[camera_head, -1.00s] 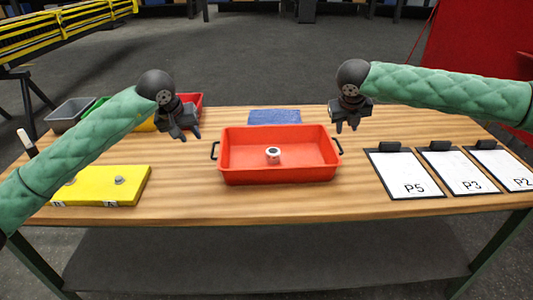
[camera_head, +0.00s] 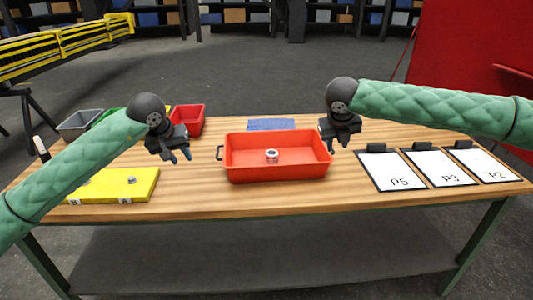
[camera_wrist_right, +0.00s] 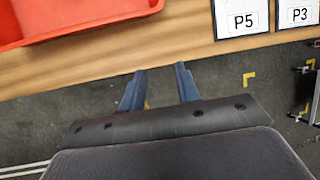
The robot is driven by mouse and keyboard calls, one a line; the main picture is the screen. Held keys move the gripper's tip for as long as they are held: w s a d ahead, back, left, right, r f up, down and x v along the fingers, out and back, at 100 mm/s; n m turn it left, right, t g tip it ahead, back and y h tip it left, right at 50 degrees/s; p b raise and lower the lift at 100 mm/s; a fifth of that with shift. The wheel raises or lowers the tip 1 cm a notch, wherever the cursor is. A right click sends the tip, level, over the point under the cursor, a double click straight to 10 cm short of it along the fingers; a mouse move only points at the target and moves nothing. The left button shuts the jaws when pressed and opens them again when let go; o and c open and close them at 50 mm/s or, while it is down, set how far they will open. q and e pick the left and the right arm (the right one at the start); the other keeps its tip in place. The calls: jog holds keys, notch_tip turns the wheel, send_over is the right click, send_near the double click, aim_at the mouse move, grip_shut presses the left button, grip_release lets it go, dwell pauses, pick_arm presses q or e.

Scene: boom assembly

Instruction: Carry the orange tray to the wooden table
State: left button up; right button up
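The orange tray (camera_head: 275,172) sits on the wooden table (camera_head: 205,195), with a small white and grey cylindrical part (camera_head: 271,156) inside it. Its left black handle shows; its right handle is hidden behind my right gripper. My left gripper (camera_head: 178,157) is open and empty, left of the tray and apart from it. My right gripper (camera_head: 337,141) is at the tray's right end, seemingly above the rim. In the right wrist view the right gripper (camera_wrist_right: 160,88) has its fingers apart with nothing between them, and the tray (camera_wrist_right: 70,18) shows at upper left.
Clipboards P5 (camera_head: 392,170), P3 (camera_head: 438,166) and P2 (camera_head: 482,163) lie at right. A yellow block (camera_head: 120,185) lies at front left. Grey (camera_head: 80,124) and red (camera_head: 188,118) bins stand behind it. A blue mat (camera_head: 271,124) lies behind the tray.

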jog(key=v, duration=1.1)
jog(key=shift+w, duration=0.35)
jog(key=shift+d, duration=0.1)
